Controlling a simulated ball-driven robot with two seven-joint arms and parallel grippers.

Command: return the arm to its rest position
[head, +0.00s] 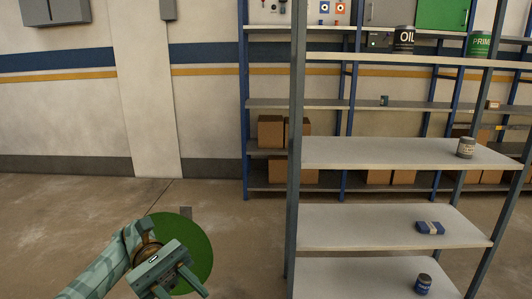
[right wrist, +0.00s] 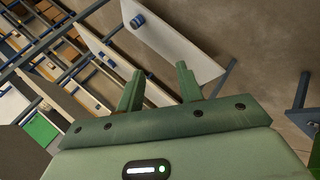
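My left arm comes in from the lower left of the head view, and its green gripper (head: 177,287) is low over the floor. Its two fingers are apart with nothing visible between them; the tips are near the bottom edge of the picture. My right gripper (right wrist: 158,78) shows in the right wrist view, with its two green fingers apart and nothing between them. My right arm is not visible in the head view. A flat green disc (head: 200,252) shows behind the left gripper, partly hidden by it.
A grey metal rack (head: 340,152) stands at right, holding a small can (head: 466,148), a blue packet (head: 430,228) and a blue can (head: 423,284). Behind it, a blue-framed shelf (head: 245,110) holds cardboard boxes (head: 270,131). The floor (head: 60,215) at left is clear.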

